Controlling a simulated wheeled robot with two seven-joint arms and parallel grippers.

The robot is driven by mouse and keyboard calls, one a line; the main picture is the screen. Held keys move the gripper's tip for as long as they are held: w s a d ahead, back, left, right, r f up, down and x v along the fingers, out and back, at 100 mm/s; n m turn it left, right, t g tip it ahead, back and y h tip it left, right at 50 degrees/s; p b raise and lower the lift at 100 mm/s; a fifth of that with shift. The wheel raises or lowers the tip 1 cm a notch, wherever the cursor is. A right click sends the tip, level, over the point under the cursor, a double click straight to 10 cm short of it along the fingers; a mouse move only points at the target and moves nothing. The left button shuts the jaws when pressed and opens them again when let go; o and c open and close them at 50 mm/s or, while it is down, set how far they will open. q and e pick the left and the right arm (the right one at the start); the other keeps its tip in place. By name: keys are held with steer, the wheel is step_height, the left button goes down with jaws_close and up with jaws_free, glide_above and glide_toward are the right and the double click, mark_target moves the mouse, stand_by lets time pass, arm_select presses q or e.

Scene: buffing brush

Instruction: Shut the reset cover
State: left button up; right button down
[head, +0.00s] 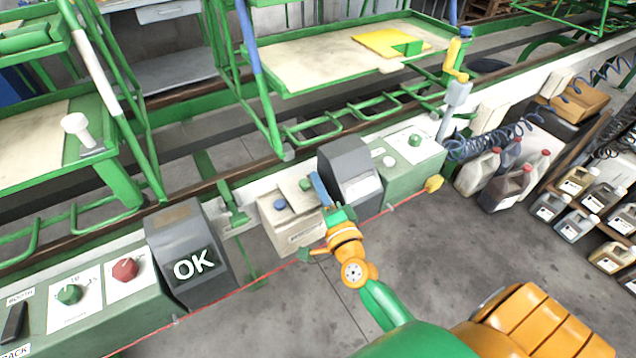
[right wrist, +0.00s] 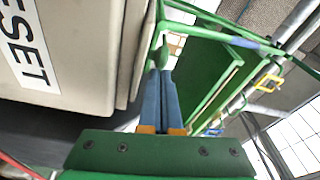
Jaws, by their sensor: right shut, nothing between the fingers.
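The beige reset box (head: 294,233) stands among the control boxes at the middle of the head view. A blue button (head: 279,204) and a second small knob (head: 305,184) show on its top. In the right wrist view the box wall with the RESET label (right wrist: 28,45) fills the left side. A thin beige plate, possibly the cover (right wrist: 138,50), lies along its edge; its exact angle is unclear. My right gripper (head: 319,188) is shut and empty at the right side of the box. Its blue fingers (right wrist: 160,90) lie together beside the plate; contact is unclear. My left gripper is out of view.
A grey-hooded box (head: 350,170) stands close right of the fingers. A grey screen reading OK (head: 193,264) and a green panel with knobs (head: 85,300) stand left. A red cord (head: 250,296) runs along the front. Bottles (head: 508,188) stand right. The floor in front is clear.

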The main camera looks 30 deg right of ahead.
mark_target(294, 203)
steer(key=a+p, duration=0.1)
steer(key=a, duration=0.5)
steer(key=shift+s+a, duration=0.1)
steer(key=shift+s, duration=0.05)
steer(key=shift+f, duration=0.1)
